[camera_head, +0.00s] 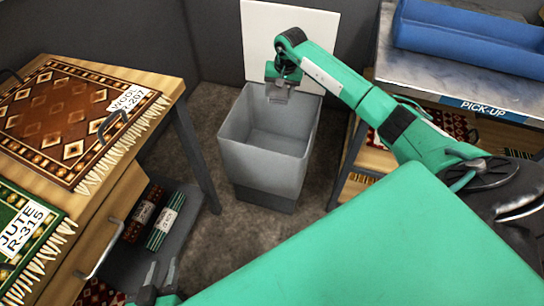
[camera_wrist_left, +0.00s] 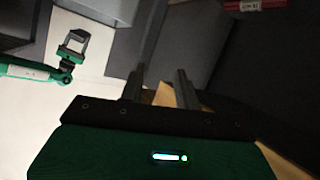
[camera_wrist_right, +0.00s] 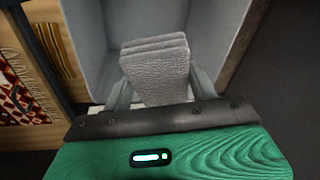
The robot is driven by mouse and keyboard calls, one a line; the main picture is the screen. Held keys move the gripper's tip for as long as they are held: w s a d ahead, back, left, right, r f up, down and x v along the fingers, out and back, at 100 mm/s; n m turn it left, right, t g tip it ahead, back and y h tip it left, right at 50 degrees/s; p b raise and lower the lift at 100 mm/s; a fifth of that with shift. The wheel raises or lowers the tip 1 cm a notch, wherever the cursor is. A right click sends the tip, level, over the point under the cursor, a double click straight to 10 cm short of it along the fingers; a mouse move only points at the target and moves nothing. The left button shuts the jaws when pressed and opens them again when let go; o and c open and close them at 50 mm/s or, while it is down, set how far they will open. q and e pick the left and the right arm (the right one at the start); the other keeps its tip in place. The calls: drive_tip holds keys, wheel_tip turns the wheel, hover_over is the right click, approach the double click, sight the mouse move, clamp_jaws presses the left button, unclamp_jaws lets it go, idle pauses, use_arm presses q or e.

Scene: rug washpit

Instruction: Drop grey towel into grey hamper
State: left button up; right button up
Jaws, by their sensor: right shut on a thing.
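The grey towel (camera_wrist_right: 158,72) is folded in layers and held between the fingers of my right gripper (camera_wrist_right: 155,90) in the right wrist view. In the head view the towel (camera_head: 277,95) hangs below my right gripper (camera_head: 283,80), over the back part of the open grey hamper (camera_head: 265,165). The hamper interior looks empty in the head view. The hamper walls also surround the towel in the right wrist view (camera_wrist_right: 95,40). My left gripper (camera_head: 158,280) is low at the bottom edge of the head view. Its fingers are apart with nothing between them in the left wrist view (camera_wrist_left: 160,88).
A wooden stand with a patterned rug (camera_head: 70,115) and a green rug (camera_head: 25,235) is at the left. A lower shelf holds rolled rugs (camera_head: 160,220). A pick-up counter (camera_head: 460,85) with a blue tray (camera_head: 480,35) is at the right. A white panel (camera_head: 290,40) stands behind the hamper.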

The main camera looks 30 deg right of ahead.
wheel_tip(320, 180, down, 3)
drive_tip(key=shift+r+b, duration=0.1)
drive_tip(key=shift+b, duration=0.55)
drive_tip(key=shift+f+b, duration=0.4)
drive_tip(key=shift+f, duration=0.4)
use_arm(q)
drive_tip(key=w+r+t+h, duration=0.1)
drive_tip(key=w+r+t, duration=0.2)
drive_tip(key=r+t, duration=0.3)
drive_tip(key=shift+w+a+r, duration=0.2)
drive_tip(key=shift+w+r, duration=0.15)
drive_tip(key=shift+r, duration=0.55)
use_arm(e)
drive_tip(key=shift+f, duration=0.25)
drive_tip(key=o, duration=1)
drive_tip(key=shift+c, duration=0.2)
drive_tip(key=shift+r, duration=0.15)
